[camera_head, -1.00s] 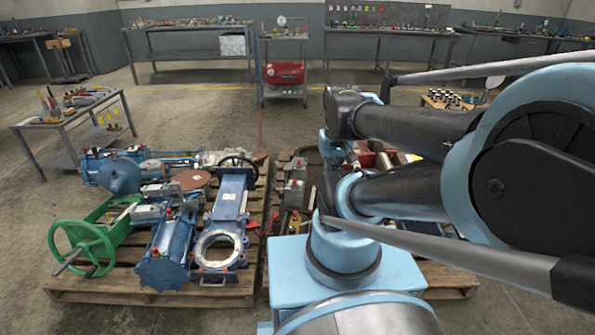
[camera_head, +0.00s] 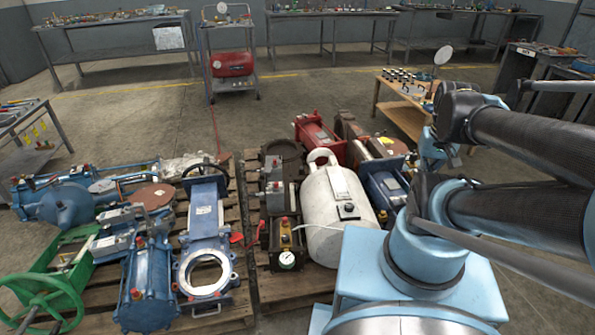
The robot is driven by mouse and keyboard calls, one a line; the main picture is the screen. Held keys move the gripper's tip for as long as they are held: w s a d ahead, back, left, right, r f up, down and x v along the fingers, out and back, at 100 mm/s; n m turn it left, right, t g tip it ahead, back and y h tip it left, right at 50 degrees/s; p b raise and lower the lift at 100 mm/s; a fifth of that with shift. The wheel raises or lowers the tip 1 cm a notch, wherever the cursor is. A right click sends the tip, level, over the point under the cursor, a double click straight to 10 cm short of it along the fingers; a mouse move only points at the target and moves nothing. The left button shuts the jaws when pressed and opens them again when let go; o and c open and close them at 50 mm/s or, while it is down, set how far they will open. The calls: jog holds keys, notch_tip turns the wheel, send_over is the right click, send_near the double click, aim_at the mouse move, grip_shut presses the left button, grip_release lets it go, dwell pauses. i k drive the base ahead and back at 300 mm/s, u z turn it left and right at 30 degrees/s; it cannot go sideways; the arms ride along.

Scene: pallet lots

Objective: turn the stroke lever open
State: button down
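I cannot tell for sure which part is the stroke lever. A small red lever (camera_head: 257,231) stands at the left side of a dark valve block (camera_head: 286,232) on the right pallet. The block has brass fittings on top and a round white gauge (camera_head: 287,260) at its front. Another red handle (camera_head: 236,238) shows at the right edge of the left pallet. My arm is folded at the right of the view, apart from the block. My gripper's fingers cannot be made out.
A white tank (camera_head: 325,238) stands right of the block, with a red cylinder unit (camera_head: 318,138) behind. Blue gate valve (camera_head: 204,215) and green handwheel frame (camera_head: 45,300) lie on the left pallet. A wooden table (camera_head: 398,100) stands behind at right. Floor behind the pallets is clear.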

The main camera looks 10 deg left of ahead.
aim_at(253, 195)
jog(key=z, duration=1.15)
jog(key=k, duration=2.15)
jog(key=u, duration=1.55)
jog(key=i, duration=1)
jog(key=z, duration=0.05)
